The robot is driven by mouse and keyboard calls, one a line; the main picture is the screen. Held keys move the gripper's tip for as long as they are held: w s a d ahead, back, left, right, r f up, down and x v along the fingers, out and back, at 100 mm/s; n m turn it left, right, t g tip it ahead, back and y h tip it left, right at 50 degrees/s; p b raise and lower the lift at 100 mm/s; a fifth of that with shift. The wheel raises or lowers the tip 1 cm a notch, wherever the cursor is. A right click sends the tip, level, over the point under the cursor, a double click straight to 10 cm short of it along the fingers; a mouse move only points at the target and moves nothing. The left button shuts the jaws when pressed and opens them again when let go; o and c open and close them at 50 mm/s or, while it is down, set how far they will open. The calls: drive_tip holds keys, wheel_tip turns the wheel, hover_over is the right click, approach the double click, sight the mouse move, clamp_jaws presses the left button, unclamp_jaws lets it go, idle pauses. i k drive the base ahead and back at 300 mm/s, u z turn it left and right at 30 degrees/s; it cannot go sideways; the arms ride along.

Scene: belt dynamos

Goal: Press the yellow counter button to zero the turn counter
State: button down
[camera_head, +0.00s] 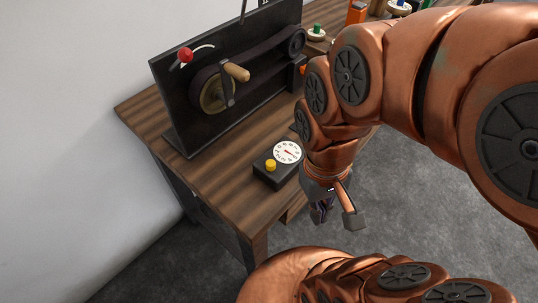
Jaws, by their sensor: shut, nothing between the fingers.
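The yellow counter button (271,165) sits on top of a small black counter box (269,179) near the front edge of the wooden table. A round white dial (287,152) with dark marks is on the same box, right of the button. The dial's reading is too small to tell. My gripper (322,212) hangs to the right of and nearer than the box, past the table edge, apart from the button. It points down, and its fingers are partly hidden by my arm. Nothing shows in it.
A black upright panel (180,115) on the table (215,195) carries a belt, pulleys, a wooden crank handle (237,72) and a red knob (185,55). Spools, one with a green top (317,30), stand behind. A white wall is at left.

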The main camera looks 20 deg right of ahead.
sight(270, 163)
drive_tip(key=u, duration=1.85)
drive_tip(key=k, duration=1.05)
drive_tip(key=u, duration=0.85)
